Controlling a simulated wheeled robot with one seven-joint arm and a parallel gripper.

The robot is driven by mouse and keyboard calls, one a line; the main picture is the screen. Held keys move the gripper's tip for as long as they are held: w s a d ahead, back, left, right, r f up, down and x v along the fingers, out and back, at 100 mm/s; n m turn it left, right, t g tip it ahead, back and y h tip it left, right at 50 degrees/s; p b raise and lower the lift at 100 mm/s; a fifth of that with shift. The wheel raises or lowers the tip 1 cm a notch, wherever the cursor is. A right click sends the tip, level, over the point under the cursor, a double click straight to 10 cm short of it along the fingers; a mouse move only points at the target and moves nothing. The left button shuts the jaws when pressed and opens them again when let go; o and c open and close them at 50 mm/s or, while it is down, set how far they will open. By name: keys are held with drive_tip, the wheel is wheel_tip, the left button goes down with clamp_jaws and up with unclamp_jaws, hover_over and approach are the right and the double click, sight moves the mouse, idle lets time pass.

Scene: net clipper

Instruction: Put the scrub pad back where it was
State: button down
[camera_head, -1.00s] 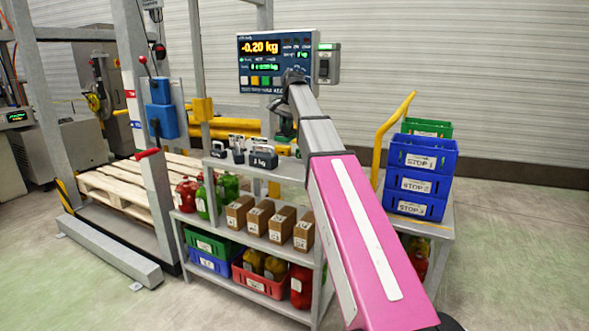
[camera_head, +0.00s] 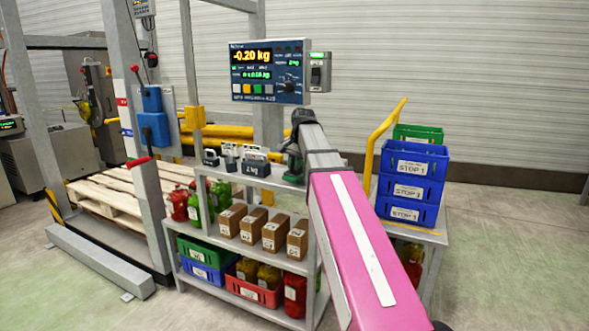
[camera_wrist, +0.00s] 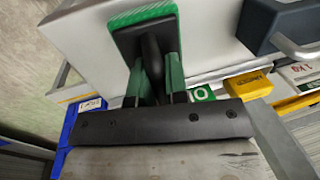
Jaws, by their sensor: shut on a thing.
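In the head view my gripper (camera_head: 292,166) hangs below my wrist, close over the right part of the shelf unit's top. The pad is mostly hidden there. I cannot tell whether the pad touches the surface.
Dark weights, one marked 2 kg (camera_head: 256,168), stand left of my gripper on the shelf top (camera_head: 282,187). The scale display (camera_head: 268,73) reads -0.20 kg. Stacked crates (camera_head: 410,190) and a yellow rail (camera_head: 385,137) stand to the right. Boxes (camera_head: 268,232) fill the shelf below.

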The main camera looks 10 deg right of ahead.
sight(300, 172)
drive_tip(key=shift+f, duration=0.7)
drive_tip(key=c, duration=1.1)
unclamp_jaws()
drive_tip(key=shift+f, duration=0.1)
drive_tip(key=r, duration=0.4)
drive_tip(key=s+d+r, duration=0.1)
drive_tip(key=r, duration=0.7)
drive_tip(key=shift+s+d, duration=0.15)
drive_tip(key=shift+d, duration=0.25)
